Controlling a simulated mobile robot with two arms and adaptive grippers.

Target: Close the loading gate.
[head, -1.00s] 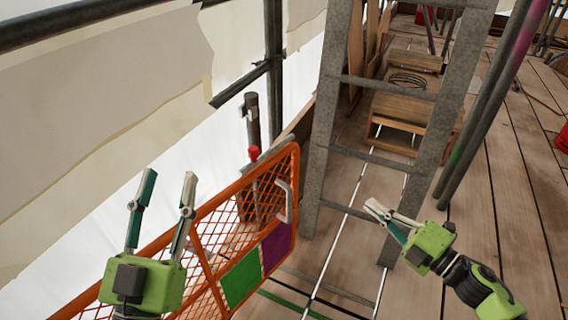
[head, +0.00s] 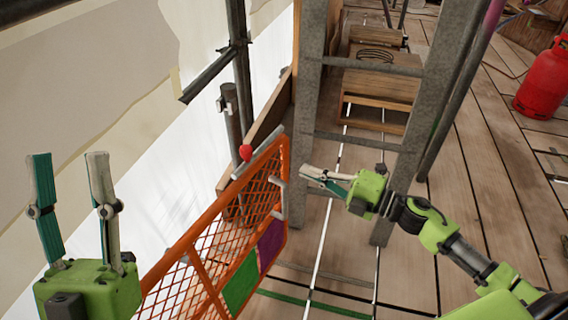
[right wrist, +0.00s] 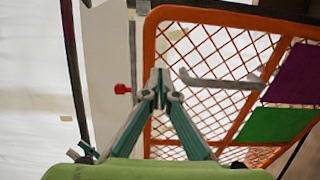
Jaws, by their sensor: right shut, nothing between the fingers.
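The loading gate (head: 197,262) is an orange mesh frame with a green and a purple panel and a grey handle (head: 280,196) near its far end. It stands swung at an angle left of the ladder; a red-knobbed latch (head: 245,153) shows at its far top corner. My right gripper (head: 305,174) is shut and empty, just right of the gate's far end, apart from the handle as far as I can tell. In the right wrist view its fingertips (right wrist: 160,76) point at the mesh (right wrist: 205,50), left of the handle (right wrist: 220,82). My left gripper (head: 68,160) is open and empty, left of the gate.
A grey metal ladder (head: 421,130) stands right behind my right gripper. A post with a clamp (head: 231,115) rises beyond the gate. A wooden crate (head: 378,88) and a red gas cylinder (head: 545,82) stand farther back. Plank floor (head: 476,190) is clear to the right.

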